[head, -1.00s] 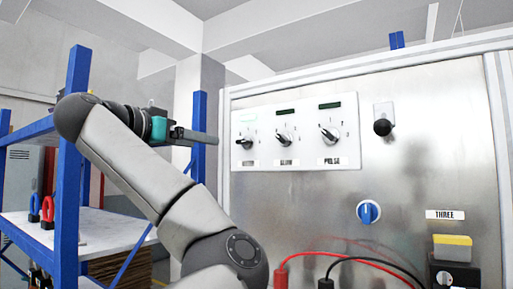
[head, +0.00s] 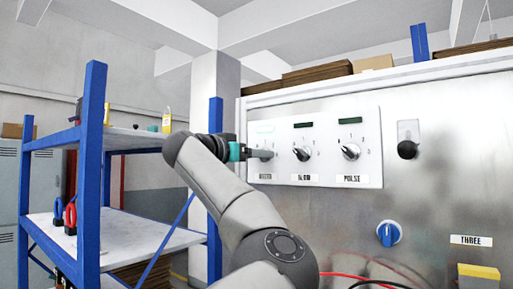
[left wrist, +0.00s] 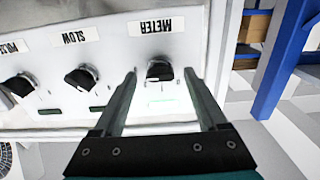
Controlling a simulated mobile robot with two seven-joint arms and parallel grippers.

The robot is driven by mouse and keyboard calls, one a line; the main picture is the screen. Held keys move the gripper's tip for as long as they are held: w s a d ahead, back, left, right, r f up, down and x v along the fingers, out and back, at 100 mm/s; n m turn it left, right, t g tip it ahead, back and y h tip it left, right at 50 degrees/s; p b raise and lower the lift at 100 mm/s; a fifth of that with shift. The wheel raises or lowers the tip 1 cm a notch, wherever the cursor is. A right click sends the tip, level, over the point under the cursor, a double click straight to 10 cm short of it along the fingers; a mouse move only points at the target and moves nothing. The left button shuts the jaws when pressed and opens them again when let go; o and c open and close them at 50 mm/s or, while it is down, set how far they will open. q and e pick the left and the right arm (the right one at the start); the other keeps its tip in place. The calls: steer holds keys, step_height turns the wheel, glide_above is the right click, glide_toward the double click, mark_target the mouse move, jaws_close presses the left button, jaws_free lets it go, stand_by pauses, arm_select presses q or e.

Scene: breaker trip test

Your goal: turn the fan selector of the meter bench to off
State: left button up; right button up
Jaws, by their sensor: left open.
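A white selector panel (head: 368,117) on the metal bench front carries three black knobs. The left knob's label is hard to read in the head view but reads METER in the left wrist view; the others are labelled SLOW and PULSE. No label reading fan is visible. The SLOW knob (head: 302,153) and PULSE knob (head: 351,151) are free. My right gripper is not in view.
A black ball-ended lever (head: 407,149) is right of the panel. A blue knob (head: 388,233) and a THREE label (head: 471,240) sit lower. Red and black cables hang below. A blue-framed shelf (head: 92,170) stands left. Cardboard (head: 318,75) lies on top of the bench.

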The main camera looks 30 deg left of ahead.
arm_select(q)
steer(key=shift+w, duration=0.55)
jaws_close()
